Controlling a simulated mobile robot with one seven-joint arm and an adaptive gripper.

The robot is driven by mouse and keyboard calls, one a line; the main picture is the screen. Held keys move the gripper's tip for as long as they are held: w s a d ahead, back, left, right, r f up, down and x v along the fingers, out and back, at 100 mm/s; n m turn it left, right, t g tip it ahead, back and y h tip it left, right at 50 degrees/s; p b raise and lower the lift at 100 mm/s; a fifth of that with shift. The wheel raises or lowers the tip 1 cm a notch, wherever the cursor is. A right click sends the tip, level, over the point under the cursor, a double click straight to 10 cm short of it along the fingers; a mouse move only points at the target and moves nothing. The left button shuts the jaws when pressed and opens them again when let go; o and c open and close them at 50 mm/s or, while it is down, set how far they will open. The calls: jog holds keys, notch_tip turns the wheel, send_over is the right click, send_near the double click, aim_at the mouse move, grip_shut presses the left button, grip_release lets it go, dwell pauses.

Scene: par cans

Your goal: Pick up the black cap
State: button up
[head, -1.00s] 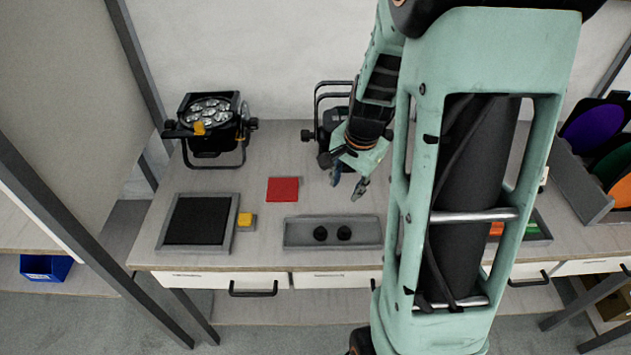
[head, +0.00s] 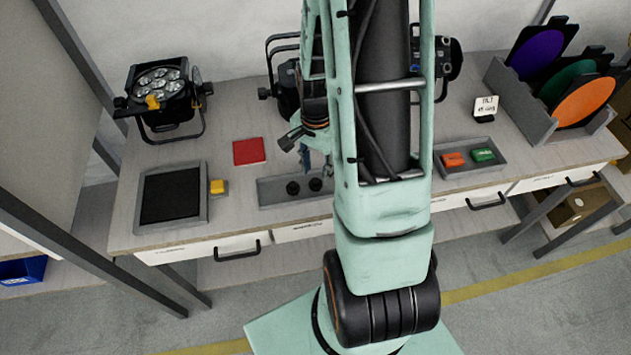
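Two small round black caps sit side by side in a shallow grey tray on the bench: a left cap (head: 293,188) and a right cap (head: 315,184). The tray (head: 270,203) is partly hidden on its right by my arm. My gripper (head: 317,167) points down just above and behind the right cap, with its fingers apart and nothing seen between them. The fingertips are small and partly covered by my arm, so the exact gap to the cap cannot be told.
A red pad (head: 249,151), a yellow block (head: 218,186) and a dark-topped square tray (head: 171,196) lie to the left. Par lamps (head: 160,95) stand behind. At right are a tray with red and green items (head: 468,157) and a rack of coloured discs (head: 540,125).

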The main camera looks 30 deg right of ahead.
aim_at(315, 181)
jog(key=shift+w+a+f, duration=0.1)
jog(key=shift+w+f, duration=0.05)
jog(key=shift+f, duration=2.05)
jog(key=c, duration=0.5)
